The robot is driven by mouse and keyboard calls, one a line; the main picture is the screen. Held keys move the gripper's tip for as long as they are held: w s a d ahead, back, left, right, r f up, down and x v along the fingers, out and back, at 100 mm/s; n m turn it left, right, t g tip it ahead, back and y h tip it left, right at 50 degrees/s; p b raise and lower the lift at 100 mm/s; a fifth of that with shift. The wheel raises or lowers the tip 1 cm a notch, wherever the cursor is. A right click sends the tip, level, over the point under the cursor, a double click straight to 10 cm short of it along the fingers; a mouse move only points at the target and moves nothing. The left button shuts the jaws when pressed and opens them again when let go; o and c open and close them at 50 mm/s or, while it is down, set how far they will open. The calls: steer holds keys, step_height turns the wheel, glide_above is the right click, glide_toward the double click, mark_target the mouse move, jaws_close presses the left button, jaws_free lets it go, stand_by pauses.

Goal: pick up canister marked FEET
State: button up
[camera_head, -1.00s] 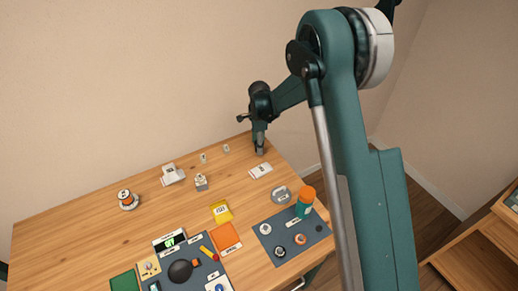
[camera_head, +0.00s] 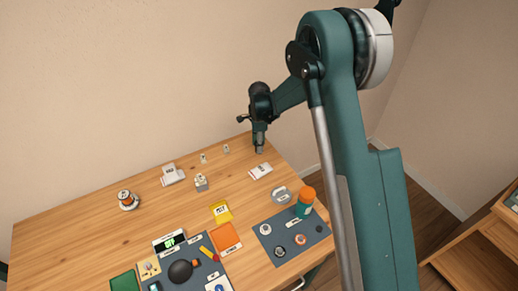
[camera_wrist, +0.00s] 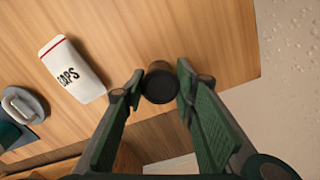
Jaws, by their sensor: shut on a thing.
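My gripper (camera_head: 259,140) is at the far right corner of the table, pointing down. In the wrist view its two green fingers (camera_wrist: 160,82) are shut on a dark, round-ended canister (camera_wrist: 161,84). In the head view the same canister (camera_head: 260,149) shows as a small grey shape just under the fingers, close above the table top. No lettering on it can be read, so I cannot tell whether it says FEET.
A white packet marked CAPS (camera_wrist: 72,72) lies beside the gripper. Two small pale pieces (camera_head: 203,158) (camera_head: 226,149) stand to its left. A grey mat (camera_head: 265,243) holding several parts and an orange-topped bottle (camera_head: 306,203) is nearer. The table's right edge is close.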

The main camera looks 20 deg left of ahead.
steer(key=shift+r, duration=0.1)
steer(key=shift+r, duration=4.9)
